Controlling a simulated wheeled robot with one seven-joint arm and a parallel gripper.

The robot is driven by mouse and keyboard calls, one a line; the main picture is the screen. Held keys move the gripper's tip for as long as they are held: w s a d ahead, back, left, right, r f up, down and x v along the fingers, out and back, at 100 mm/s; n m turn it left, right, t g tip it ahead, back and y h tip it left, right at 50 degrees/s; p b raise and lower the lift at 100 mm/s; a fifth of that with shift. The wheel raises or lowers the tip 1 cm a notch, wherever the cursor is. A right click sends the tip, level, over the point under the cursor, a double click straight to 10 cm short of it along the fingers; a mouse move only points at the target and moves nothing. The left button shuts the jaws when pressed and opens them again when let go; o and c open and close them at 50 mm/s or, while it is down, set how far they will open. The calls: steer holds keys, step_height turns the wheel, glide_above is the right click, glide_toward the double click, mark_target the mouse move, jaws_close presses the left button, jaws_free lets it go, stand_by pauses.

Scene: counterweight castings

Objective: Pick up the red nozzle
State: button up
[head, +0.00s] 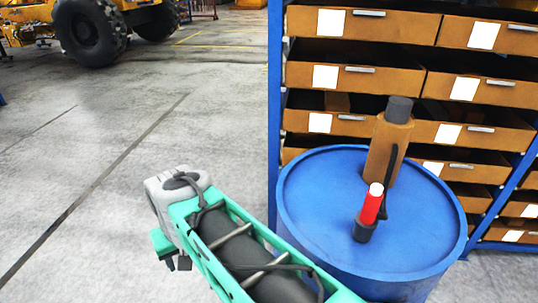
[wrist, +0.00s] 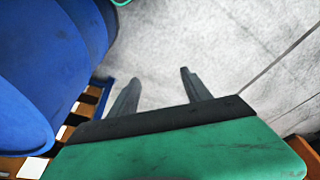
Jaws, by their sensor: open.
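The red nozzle (head: 371,206) stands on top of a blue drum (head: 320,252). It has a white tip, a red middle and a dark base, and stands in front of a brown bottle (head: 381,150) with a dark cap and a dark hose or handle. My gripper (head: 176,262) is left of the drum, beyond its edge and apart from the nozzle. In the wrist view my gripper (wrist: 158,88) shows two dark fingers spread apart, with only grey floor between them. The nozzle is not visible in the wrist view; the drum's blue side (wrist: 60,60) is at the left.
A blue-framed shelf (head: 274,110) with several brown drawers (head: 345,77) stands directly behind the drum. Open concrete floor lies to the left. A yellow vehicle with large black tyres (head: 88,32) is far back at the upper left.

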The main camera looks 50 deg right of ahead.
steer(key=s+d+r+m, duration=0.1)
steer(key=d+r+m, duration=0.15)
steer(key=d, duration=0.25)
steer(key=s+d+r+m+g+p, duration=0.1)
steer(key=d+r+m, duration=0.15)
steer(key=d, duration=0.25)
steer(key=s+d+r+m, duration=0.1)
steer(key=d+m, duration=0.2)
steer(key=d, duration=0.2)
step_height(320, 180, up, 9)
steer(key=m+g+p, duration=0.2)
steer(key=m, duration=1.3)
glide_above(372, 202)
steer(key=d, duration=0.2)
steer(key=shift+w+a+f+y, duration=0.1)
steer(key=shift+w+f+y, duration=0.1)
steer(key=shift+w+y, duration=0.1)
steer(key=f+p, duration=0.1)
steer(key=f, duration=0.6)
steer(key=shift+s, duration=0.2)
steer(key=shift+f, duration=0.3)
steer(key=c, duration=1.2)
